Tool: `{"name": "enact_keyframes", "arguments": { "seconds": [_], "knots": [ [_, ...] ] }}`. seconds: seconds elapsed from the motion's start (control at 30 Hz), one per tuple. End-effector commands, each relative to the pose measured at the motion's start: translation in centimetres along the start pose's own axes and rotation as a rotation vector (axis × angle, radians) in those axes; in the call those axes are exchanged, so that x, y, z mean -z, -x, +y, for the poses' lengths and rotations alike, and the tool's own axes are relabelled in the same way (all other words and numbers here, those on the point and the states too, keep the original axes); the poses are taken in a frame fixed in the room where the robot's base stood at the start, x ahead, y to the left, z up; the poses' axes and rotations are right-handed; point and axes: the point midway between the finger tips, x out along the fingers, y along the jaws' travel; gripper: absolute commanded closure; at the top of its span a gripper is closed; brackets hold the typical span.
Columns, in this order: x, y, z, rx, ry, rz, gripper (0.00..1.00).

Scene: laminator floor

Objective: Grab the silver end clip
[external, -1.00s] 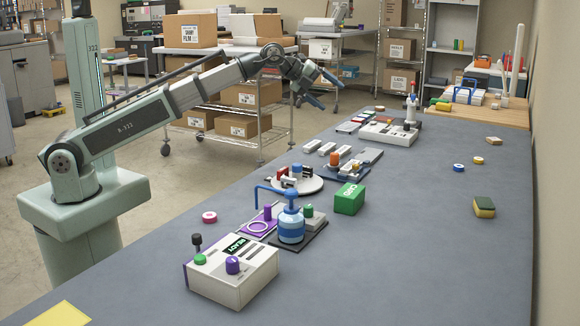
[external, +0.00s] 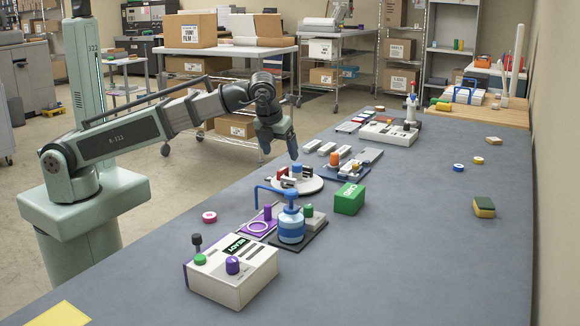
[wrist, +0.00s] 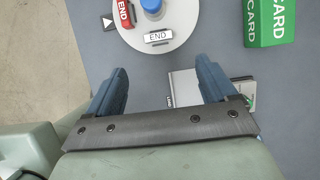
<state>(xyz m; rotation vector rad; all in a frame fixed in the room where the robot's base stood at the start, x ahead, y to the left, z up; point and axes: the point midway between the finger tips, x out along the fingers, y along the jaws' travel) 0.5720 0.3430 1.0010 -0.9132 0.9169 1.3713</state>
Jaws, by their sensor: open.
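The silver end clip (wrist: 158,38) is a small pale bar marked END, near the edge of the white round plate (wrist: 186,30) in the wrist view. A red END clip (wrist: 123,14) and a blue knob (wrist: 152,8) are beside it on the plate. My gripper (wrist: 160,84) is open and empty, and its fingers stand apart short of the silver clip in the wrist view. In the external view my gripper (external: 293,153) points down above the round plate (external: 312,186).
A green card box (external: 349,199) stands right of the plate. A blue pump bottle (external: 291,225) stands in front of it. A tray with white blocks (external: 326,148) lies behind, and a white control box (external: 232,272) is nearest.

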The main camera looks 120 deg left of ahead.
Motion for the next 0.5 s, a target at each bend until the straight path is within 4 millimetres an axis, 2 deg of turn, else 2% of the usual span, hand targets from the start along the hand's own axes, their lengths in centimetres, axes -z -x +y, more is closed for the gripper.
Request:
{"name": "enact_keyframes", "arguments": {
  "seconds": [0.2,0.5],
  "knots": [
    [0.0,-3.3,0.1,-0.001,0.001,0.002,0.15],
    [-0.1,-5.9,0.0,0.002,0.001,0.0,0.15]
  ]
}}
